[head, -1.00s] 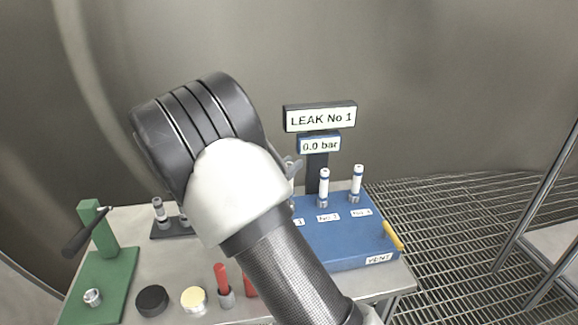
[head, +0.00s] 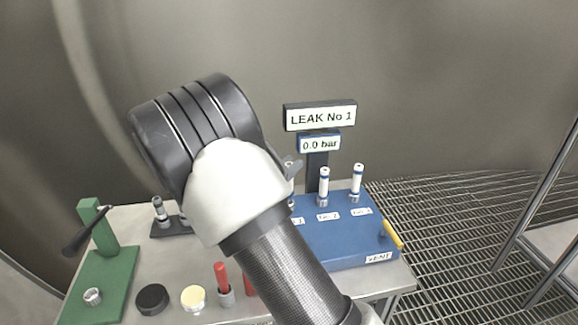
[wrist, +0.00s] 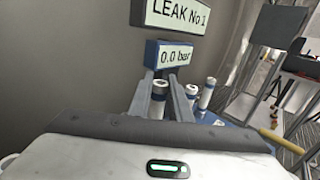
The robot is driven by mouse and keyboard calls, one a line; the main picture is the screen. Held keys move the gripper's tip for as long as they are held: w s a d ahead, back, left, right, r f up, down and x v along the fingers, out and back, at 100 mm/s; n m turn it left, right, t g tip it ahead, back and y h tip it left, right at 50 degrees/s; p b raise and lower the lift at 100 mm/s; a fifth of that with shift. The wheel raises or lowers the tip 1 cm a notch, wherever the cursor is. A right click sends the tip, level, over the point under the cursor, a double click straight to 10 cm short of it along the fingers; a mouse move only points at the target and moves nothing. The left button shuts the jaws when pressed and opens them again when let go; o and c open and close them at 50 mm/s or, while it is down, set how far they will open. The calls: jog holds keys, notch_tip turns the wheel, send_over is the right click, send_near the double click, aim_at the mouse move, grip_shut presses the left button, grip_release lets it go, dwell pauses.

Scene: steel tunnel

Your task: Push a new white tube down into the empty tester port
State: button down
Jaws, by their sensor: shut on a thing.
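The blue tester (head: 345,240) stands at the right of the bench. Its signs read LEAK No 1 (head: 320,117) and 0.0 bar (head: 319,144). My gripper (wrist: 160,98) is shut on a third white tube (wrist: 157,102), held upright in the wrist view, left of the other two. In the head view my arm covers this tube and most of the No 1 port area. I cannot tell how deep the held tube sits.
A yellow vent lever (head: 393,234) is at the tester's right. A green press (head: 107,272) with a black handle stands far left, near a dark tube rack (head: 170,228). A black puck (head: 152,299), a cream-topped tin (head: 193,298) and red-handled tools (head: 222,279) line the front.

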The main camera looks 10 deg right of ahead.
jog(key=shift+f+b, duration=0.9)
jog(key=shift+f, duration=0.6)
jog(key=c, duration=1.6)
grip_release()
jog(key=shift+o, duration=0.2)
notch_tip(320, 180, up, 10)
jog(key=shift+r+p, duration=0.1)
jog(key=shift+p, duration=1.1)
